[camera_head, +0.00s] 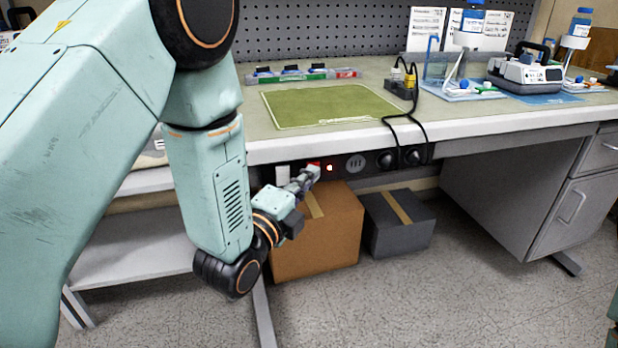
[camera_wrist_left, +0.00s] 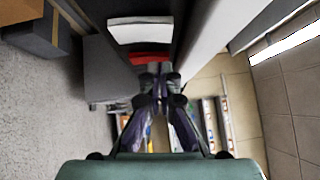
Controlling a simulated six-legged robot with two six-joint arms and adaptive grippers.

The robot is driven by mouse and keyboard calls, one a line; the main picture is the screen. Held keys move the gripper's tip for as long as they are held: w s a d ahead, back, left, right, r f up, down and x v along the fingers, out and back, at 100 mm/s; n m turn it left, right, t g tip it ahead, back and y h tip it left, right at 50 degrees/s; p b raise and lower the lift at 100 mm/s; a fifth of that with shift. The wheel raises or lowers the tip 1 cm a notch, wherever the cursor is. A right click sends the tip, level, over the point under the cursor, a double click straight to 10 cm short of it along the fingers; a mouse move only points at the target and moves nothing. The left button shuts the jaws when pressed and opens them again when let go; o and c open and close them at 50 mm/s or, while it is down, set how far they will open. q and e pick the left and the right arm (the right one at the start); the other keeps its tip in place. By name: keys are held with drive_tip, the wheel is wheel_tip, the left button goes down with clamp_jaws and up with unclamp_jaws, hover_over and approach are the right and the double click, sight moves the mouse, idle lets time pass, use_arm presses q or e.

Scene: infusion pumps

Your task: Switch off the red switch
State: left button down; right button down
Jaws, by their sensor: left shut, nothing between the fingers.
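The red switch (camera_head: 314,164) sits on the dark panel under the bench's front edge. It is mostly hidden behind my left gripper (camera_head: 311,172) in the head view. A small red light (camera_head: 330,168) glows just right of it. In the left wrist view the red switch (camera_wrist_left: 150,58) shows as a red strip beside a white plate (camera_wrist_left: 140,31). The shut, empty fingertips of my left gripper (camera_wrist_left: 160,78) are at the strip's near edge; I cannot tell whether they touch it. My right gripper is not in view.
A brown box (camera_head: 335,235) and a grey box (camera_head: 398,222) stand on the floor below the panel. Sockets with black plugs (camera_head: 386,160) are to the right. A green mat (camera_head: 330,106) lies on the bench, and a pump (camera_head: 525,72) stands at the right.

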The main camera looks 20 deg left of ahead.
use_arm(q)
drive_tip(key=shift+s+r, duration=0.1)
drive_tip(key=shift+s, duration=0.1)
drive_tip(key=shift+w+a+r+n+g+p, duration=0.1)
drive_tip(key=shift+w+r+n+g+p, duration=0.25)
drive_tip(key=shift+p, duration=0.7)
drive_tip(key=shift+f, duration=0.3)
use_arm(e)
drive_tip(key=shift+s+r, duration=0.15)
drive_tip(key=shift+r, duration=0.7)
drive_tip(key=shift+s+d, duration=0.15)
